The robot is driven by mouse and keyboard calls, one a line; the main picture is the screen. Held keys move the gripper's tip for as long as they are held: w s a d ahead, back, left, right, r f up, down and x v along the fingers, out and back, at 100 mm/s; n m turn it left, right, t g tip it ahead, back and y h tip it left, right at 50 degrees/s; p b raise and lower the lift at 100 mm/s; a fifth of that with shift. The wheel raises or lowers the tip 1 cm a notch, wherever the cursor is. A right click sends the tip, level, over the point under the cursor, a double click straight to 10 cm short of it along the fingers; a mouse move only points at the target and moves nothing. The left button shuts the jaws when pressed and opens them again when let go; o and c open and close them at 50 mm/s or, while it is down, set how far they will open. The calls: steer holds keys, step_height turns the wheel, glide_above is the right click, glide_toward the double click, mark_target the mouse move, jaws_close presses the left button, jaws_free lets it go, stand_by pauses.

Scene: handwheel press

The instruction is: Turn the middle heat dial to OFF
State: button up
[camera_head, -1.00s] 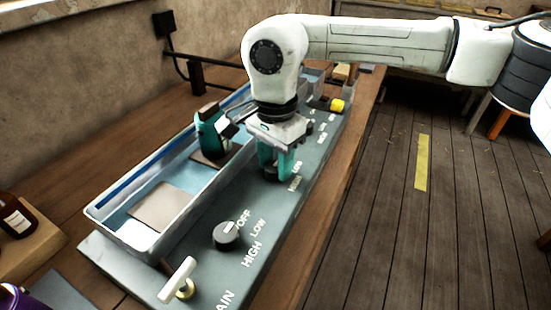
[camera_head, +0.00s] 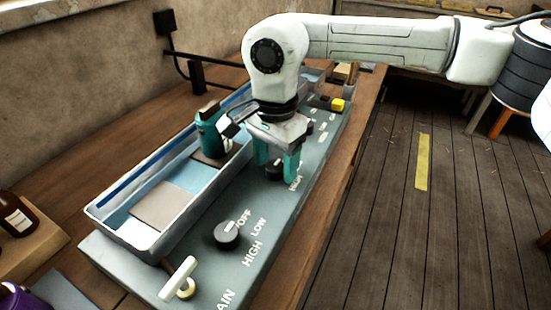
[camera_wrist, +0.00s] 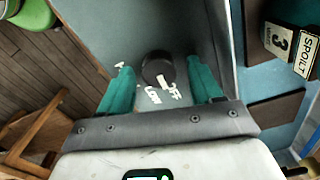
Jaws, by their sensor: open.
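My gripper (camera_head: 276,171) is open over the grey panel (camera_head: 200,262), fingers pointing down. The middle heat dial (camera_head: 273,174), dark and round, shows between and partly behind the fingers. In the wrist view the dial (camera_wrist: 157,66) sits between my two teal fingertips (camera_wrist: 160,72), with a gap on each side. Its white pointer mark lies on the side of the LOW (camera_wrist: 152,95) and OFF (camera_wrist: 173,90) labels, close to OFF. I cannot tell if it lines up exactly. The HIGH label is partly hidden by a finger in the wrist view.
A nearer dial (camera_head: 227,235) and a white T-handle (camera_head: 178,278) stand on the panel. A long tray (camera_head: 130,240) with a teal bottle (camera_head: 208,132) lies left of my gripper. A yellow block (camera_head: 338,105) is at the far end. Right of the bench is open floor.

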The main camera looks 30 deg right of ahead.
mark_target(276, 164)
step_height(276, 164, up, 11)
steer(key=shift+p, duration=0.4)
steer(key=shift+f, duration=0.15)
stand_by(0.5)
